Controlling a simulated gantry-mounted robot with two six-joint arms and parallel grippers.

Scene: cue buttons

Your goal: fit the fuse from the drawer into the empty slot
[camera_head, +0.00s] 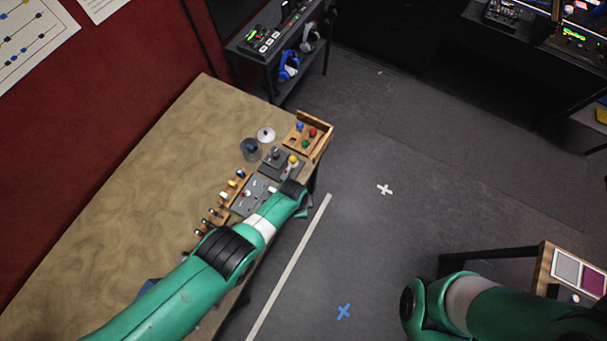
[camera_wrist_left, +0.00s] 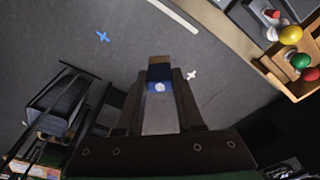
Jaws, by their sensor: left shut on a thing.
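My left gripper (camera_wrist_left: 160,85) is shut on a small piece with a brown top and a blue face with a pale spot (camera_wrist_left: 159,73); I cannot tell for sure that it is the fuse. In the head view my left gripper (camera_head: 303,210) is at the table's right edge, beside the grey panel (camera_head: 250,187), and its fingers are mostly hidden by my wrist. A wooden rack (camera_head: 229,199) with small yellow, white and blue pieces stands left of the panel. The drawer and the empty slot cannot be made out. My right gripper is out of view.
A wooden box (camera_head: 325,134) with coloured knobs, a grey joystick box (camera_head: 269,163), a glass jar (camera_head: 250,152) and a white lid (camera_head: 265,134) stand near the table's far right corner. Dark levers (camera_head: 209,222) stand nearer. The table's left part is bare.

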